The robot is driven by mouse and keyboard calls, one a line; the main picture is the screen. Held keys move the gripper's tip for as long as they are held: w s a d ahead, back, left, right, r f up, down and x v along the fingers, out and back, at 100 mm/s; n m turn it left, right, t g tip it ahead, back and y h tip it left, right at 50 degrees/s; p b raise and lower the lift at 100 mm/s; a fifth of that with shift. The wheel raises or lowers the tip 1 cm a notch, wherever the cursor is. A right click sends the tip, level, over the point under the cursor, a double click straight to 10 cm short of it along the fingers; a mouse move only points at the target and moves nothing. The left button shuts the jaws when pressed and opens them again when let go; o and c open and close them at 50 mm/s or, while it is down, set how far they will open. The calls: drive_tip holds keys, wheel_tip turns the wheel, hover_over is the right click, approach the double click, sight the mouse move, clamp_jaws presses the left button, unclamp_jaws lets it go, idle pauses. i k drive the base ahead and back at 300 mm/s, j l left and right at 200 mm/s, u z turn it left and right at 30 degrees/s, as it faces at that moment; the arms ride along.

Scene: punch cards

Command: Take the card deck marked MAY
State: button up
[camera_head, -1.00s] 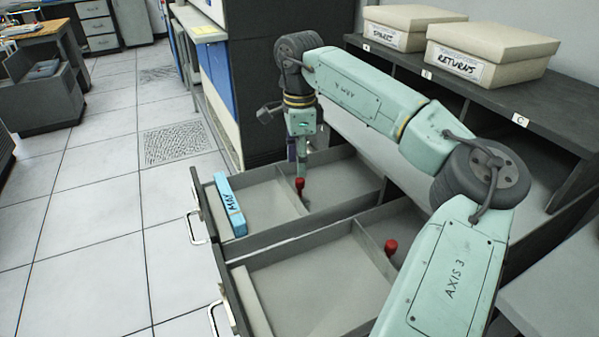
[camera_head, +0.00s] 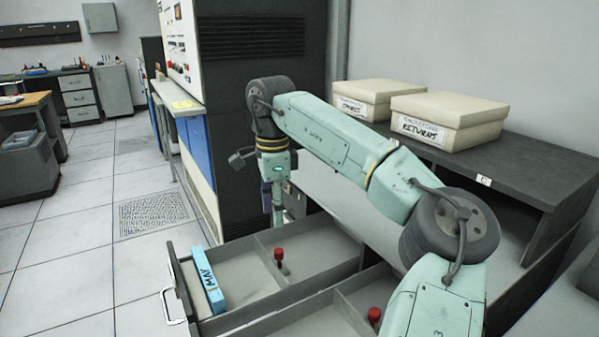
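The card deck marked MAY (camera_head: 208,281) is a light-blue, narrow block with dark lettering on its top. It lies at the left front end of the open grey drawer (camera_head: 238,317), in the front compartment. My gripper (camera_head: 278,214) points down above the drawer's rear part, to the right of the deck and apart from it. It seems to hold nothing. Its fingers are small and seen edge-on, so their opening cannot be told.
A red knob (camera_head: 279,254) stands by the drawer's divider below my gripper. Boxes marked SPARES (camera_head: 352,108) and RETURNS (camera_head: 423,129) sit on the dark shelf (camera_head: 500,165). A tall black cabinet (camera_head: 258,110) stands behind.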

sight(215, 295)
drive_tip(key=k, duration=0.95)
